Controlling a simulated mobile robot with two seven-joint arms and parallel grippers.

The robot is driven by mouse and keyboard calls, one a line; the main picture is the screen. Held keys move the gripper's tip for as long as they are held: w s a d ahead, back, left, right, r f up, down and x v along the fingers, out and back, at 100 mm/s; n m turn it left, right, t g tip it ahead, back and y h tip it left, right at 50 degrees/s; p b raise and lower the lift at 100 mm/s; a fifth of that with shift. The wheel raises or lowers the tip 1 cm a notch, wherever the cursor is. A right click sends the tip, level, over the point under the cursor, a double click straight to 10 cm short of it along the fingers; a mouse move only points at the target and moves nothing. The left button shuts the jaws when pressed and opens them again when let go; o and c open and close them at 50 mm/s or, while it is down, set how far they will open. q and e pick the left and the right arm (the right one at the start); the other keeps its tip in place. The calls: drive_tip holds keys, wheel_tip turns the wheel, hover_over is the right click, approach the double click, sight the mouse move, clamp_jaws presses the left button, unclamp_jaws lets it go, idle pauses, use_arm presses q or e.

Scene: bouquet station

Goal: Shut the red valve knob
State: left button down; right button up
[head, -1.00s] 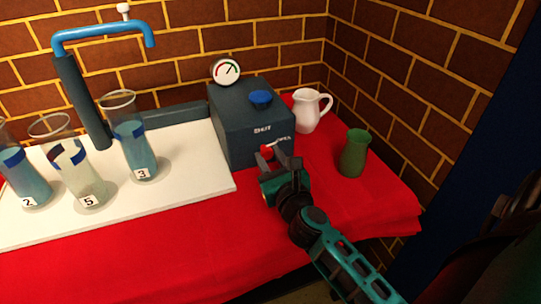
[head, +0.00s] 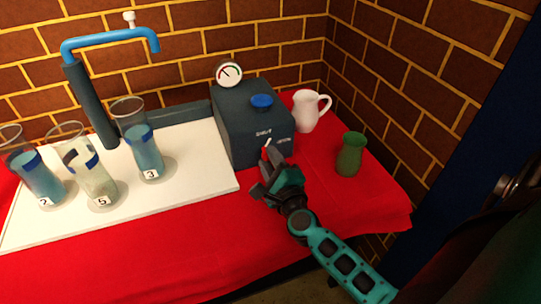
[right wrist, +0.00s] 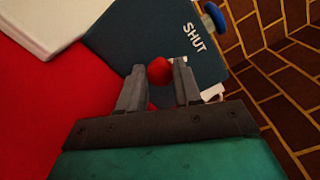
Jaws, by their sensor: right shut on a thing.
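The red valve knob (right wrist: 159,71) is on the front of a dark blue-grey box (head: 234,140), between the fingers of my right gripper (head: 263,172). That gripper is shut on the knob and hides most of it in the head view. A thin white pointer (head: 267,143) at the knob tilts up toward the white SHUT lettering (right wrist: 195,38). A round gauge (head: 229,73) on the box has its needle toward the upper left. My left gripper is not in view.
Numbered glass cylinders (head: 148,155) stand on a white board (head: 195,170) at left, near a blue pipe (head: 105,38).

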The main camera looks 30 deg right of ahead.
drive_tip(key=n+p, duration=0.1)
drive_tip(key=n, duration=0.1)
drive_tip(key=shift+n, duration=0.3)
drive_tip(key=shift+n+p, duration=0.7)
drive_tip(key=shift+n, duration=0.4)
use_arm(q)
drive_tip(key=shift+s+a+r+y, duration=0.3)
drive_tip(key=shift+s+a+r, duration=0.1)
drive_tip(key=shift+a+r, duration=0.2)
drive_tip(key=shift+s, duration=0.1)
use_arm(e)
drive_tip(key=shift+f+n, duration=0.1)
drive_tip(key=shift+n, duration=0.3)
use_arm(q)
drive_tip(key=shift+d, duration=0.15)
use_arm(e)
drive_tip(key=o, duration=1)
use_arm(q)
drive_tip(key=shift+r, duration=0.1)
use_arm(e)
drive_tip(key=shift+o, duration=0.2)
drive_tip(key=shift+s, duration=0.1)
